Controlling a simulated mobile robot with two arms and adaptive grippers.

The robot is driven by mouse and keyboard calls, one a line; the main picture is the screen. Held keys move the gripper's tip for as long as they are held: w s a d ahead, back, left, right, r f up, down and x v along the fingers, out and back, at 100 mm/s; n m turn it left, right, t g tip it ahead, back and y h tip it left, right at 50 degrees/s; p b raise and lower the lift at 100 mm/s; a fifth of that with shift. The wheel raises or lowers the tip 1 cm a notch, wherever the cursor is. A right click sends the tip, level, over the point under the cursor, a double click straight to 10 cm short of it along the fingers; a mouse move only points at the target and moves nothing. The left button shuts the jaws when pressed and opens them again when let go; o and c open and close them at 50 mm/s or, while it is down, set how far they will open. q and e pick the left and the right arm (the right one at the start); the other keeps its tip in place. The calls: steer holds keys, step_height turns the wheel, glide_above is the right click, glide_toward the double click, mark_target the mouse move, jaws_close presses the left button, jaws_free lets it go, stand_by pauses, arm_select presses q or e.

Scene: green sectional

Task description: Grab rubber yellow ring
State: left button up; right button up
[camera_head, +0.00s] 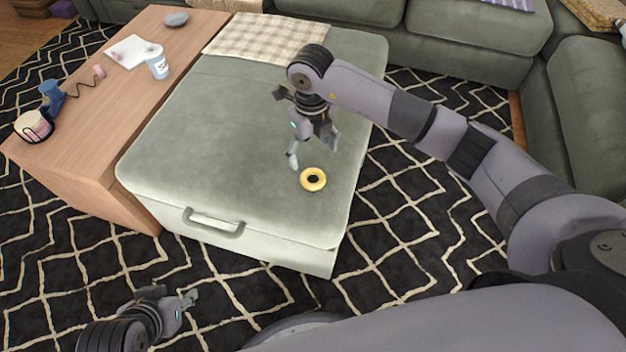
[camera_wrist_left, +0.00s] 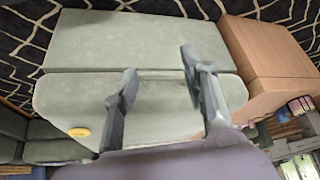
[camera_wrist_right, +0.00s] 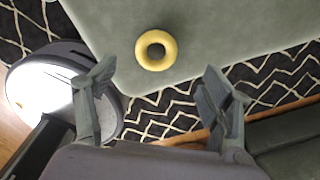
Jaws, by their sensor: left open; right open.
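The yellow ring (camera_head: 313,179) lies flat on the green ottoman (camera_head: 240,120), near its front right corner. In the right wrist view the ring (camera_wrist_right: 157,50) is ahead of the open fingers and between their lines. My right gripper (camera_head: 312,150) is open and empty, just above and behind the ring, apart from it. My left gripper (camera_head: 180,300) is open and empty, low in front of the ottoman, far from the ring.
A wooden table (camera_head: 95,120) adjoins the ottoman at the left, with a cup (camera_head: 158,63), a blue object (camera_head: 51,95) and paper (camera_head: 130,51). A checked cloth (camera_head: 268,37) lies on the ottoman's back. Green sofa (camera_head: 460,50) sections stand behind and right. The ottoman top around the ring is clear.

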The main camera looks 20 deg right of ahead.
mark_target(311, 179)
step_height(311, 179, down, 4)
steer(key=shift+r+b, duration=0.2)
steer(key=shift+b, duration=0.15)
step_height(311, 179, down, 4)
steer(key=shift+s+a+f+b, duration=0.1)
steer(key=shift+a+f+b, duration=0.05)
steer(key=shift+b, duration=0.55)
steer(key=shift+f, duration=0.15)
arm_select(q)
steer(key=w+d+r+t, duration=0.1)
steer(key=w+r+t, duration=0.2)
steer(key=w, duration=0.1)
steer(key=w+d+r+t+h, duration=0.1)
steer(key=w+d+r+t, duration=0.1)
steer(key=w, duration=0.3)
steer(key=shift+w+d+r+t+h, duration=0.25)
steer(key=shift+r+t+h, duration=0.05)
steer(key=shift+r+t, duration=0.35)
arm_select(e)
steer(key=c, duration=1.2)
steer(key=shift+c, duration=0.4)
